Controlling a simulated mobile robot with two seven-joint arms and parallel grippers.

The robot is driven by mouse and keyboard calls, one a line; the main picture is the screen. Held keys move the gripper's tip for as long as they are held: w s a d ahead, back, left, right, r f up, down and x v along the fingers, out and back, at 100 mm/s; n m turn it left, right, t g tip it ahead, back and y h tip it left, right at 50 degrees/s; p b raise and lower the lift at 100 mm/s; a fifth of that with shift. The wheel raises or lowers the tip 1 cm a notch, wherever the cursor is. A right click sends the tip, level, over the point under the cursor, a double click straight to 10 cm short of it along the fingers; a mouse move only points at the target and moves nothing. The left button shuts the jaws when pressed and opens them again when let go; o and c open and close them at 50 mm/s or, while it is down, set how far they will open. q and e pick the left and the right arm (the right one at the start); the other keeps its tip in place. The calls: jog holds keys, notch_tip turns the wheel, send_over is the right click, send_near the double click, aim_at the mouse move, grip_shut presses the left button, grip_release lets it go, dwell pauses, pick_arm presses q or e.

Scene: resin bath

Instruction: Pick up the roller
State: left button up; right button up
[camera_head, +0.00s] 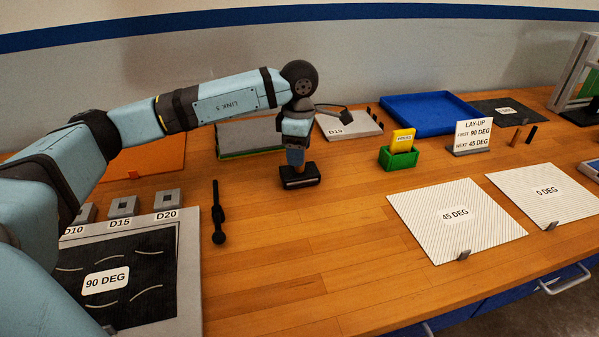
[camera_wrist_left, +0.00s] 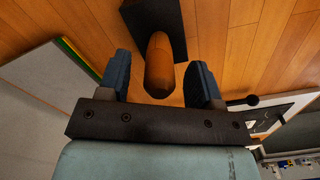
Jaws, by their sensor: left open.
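A brown wooden handle (camera_wrist_left: 160,65) rises from a dark block (camera_wrist_left: 152,16) on the table. It looks like the roller's handle, but I cannot make out a rolling part. In the head view the dark block (camera_head: 300,179) stands near the middle of the wooden table, directly below my left gripper (camera_head: 296,157). The gripper also shows in the wrist view (camera_wrist_left: 161,78). It is open, pointing down, with one blue finger on each side of the handle and gaps between. In the head view the gripper hides most of the handle. My right gripper is out of view.
A slim black tool (camera_head: 218,212) lies left of the block, beside the 90 DEG board (camera_head: 187,290). A green holder (camera_head: 398,160) with a yellow card, a blue tray (camera_head: 425,112) and a 45 DEG sheet (camera_head: 455,219) are to the right. The table in front is clear.

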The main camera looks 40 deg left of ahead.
pick_arm(q)
jog(key=shift+f, duration=0.85)
grip_shut()
jog(key=shift+r, duration=0.1)
jog(key=shift+r, duration=0.15)
notch_tip(320, 180, up, 20)
jog(key=p, duration=0.2)
